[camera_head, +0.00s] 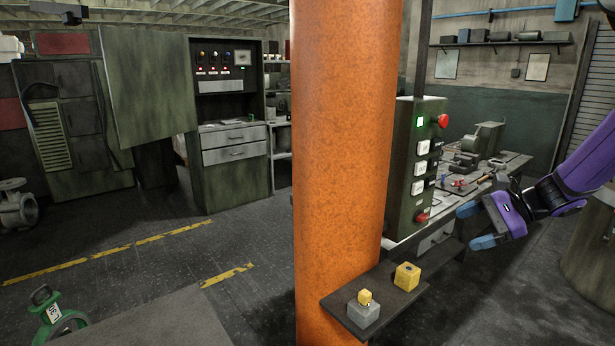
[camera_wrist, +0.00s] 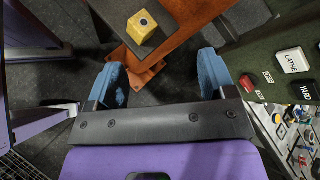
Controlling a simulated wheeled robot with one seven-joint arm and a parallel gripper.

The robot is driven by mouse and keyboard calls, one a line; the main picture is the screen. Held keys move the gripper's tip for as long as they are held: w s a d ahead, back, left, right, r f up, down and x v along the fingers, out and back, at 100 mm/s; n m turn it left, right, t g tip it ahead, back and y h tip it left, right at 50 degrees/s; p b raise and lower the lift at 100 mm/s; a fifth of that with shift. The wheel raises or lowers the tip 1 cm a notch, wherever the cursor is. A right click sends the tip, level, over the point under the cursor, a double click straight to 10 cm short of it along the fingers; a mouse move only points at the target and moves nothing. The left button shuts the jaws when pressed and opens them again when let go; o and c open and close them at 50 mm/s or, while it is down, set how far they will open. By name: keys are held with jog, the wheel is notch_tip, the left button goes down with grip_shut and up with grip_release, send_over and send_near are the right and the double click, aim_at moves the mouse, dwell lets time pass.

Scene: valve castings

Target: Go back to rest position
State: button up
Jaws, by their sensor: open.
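My gripper (camera_head: 476,224) is at the right in the head view, at the end of my purple arm. Its two blue fingers are spread apart with nothing between them. In the wrist view my gripper (camera_wrist: 168,80) also shows open and empty. It hangs in free air, apart from the green control box (camera_head: 416,160) on the orange column and from the dark shelf (camera_head: 400,298) below. The control box has a lit green button, white labelled switches and red knobs; its labels LATHE and YARD (camera_wrist: 307,90) show in the wrist view.
On the shelf stand a yellow block (camera_head: 407,276) and a grey block with a yellow top (camera_head: 363,309). The orange column (camera_head: 345,130) fills the middle. A cluttered workbench (camera_head: 500,165) stands behind my gripper. Open floor (camera_head: 150,265) with yellow stripes lies left.

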jog(key=s+a+r+n+g+h, duration=0.1)
jog(key=s+a+r+n+h, duration=0.25)
jog(key=s, duration=0.35)
jog(key=s+a+r+n+g+h, duration=0.1)
jog(key=s+a+r+n+h, duration=0.1)
jog(key=s+a+r+n, duration=0.4)
jog(key=s+d+r+n+t+h, duration=0.1)
jog(key=s+r+n+h, duration=0.1)
jog(key=s, duration=0.5)
jog(key=s+d+r+n+t+h, duration=0.2)
jog(key=s+n+h, duration=0.1)
jog(key=s, duration=0.5)
jog(key=shift+s+d+r+n+t, duration=0.15)
jog(key=shift+r+n+t, duration=0.05)
jog(key=shift+n+t, duration=0.15)
